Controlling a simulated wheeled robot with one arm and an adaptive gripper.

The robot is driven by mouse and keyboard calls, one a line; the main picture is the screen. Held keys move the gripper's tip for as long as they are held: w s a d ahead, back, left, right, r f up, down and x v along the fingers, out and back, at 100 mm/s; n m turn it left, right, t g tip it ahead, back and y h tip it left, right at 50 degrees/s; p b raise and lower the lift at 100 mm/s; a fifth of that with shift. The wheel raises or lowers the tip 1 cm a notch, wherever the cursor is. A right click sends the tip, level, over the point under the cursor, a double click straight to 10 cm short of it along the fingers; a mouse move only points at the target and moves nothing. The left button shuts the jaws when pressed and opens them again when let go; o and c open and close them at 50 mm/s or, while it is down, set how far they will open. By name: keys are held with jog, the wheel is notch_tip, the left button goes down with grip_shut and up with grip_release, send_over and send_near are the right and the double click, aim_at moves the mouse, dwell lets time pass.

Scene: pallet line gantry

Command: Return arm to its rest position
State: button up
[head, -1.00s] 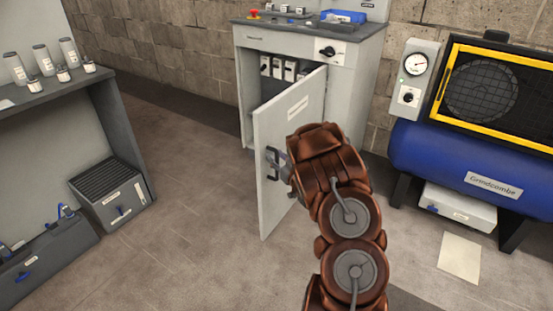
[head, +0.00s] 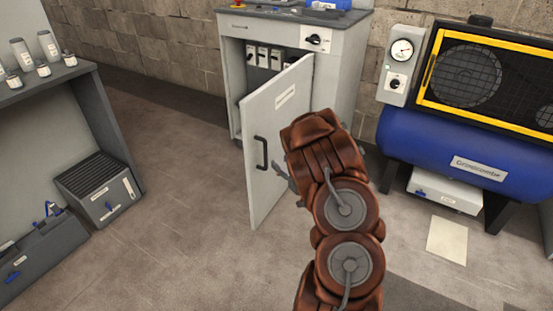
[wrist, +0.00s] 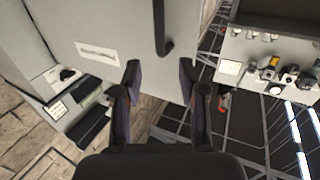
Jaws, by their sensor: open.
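My arm reaches out from the bottom of the head view toward a grey cabinet with its door (head: 270,190) standing ajar. My gripper (wrist: 160,78) is open in the wrist view, with nothing between its two dark fingers. In the head view only part of a grey finger shows, left of the brown wrist and just right of the black door handle (head: 261,153). The handle also shows in the wrist view (wrist: 163,30), beyond the fingertips and apart from them. My wrist hides part of the door's right side in the head view.
The cabinet (head: 340,75) holds several white switch units inside. A blue compressor (head: 430,145) with a yellow-framed guard stands at the right. A grey shelf unit (head: 60,85) and a ribbed grey box (head: 98,188) stand at the left. The floor between is clear.

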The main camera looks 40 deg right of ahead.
jog(key=shift+s+a, duration=0.1)
jog(key=shift+s, duration=0.35)
dwell(0.3)
jog(key=s+a+r+m+g+h+p, duration=0.1)
jog(key=a+r+g+h+p, duration=0.15)
jog(key=r+g+p, duration=0.55)
jog(key=s+a+r+g+h+p, duration=0.1)
jog(key=a+r+g+p, duration=0.15)
jog(key=r+p, duration=0.7)
jog(key=s+a+r+g+y+p, duration=0.2)
jog(key=s+a+r+g, duration=0.1)
jog(key=s+a+r, duration=0.4)
jog(key=s+a+r+n+g+y+p, duration=0.1)
jog(key=s+a+r+g+y+p, duration=0.1)
jog(key=s+a+r, duration=0.5)
jog(key=s+a+r+n+g+y+p, duration=0.1)
jog(key=s+a+r+g+p, duration=0.3)
jog(key=s+a, duration=1.1)
notch_tip(320, 180, up, 3)
jog(key=shift+s+a+r+y, duration=0.1)
jog(key=shift+s+a+y, duration=0.1)
jog(key=shift+y, duration=0.35)
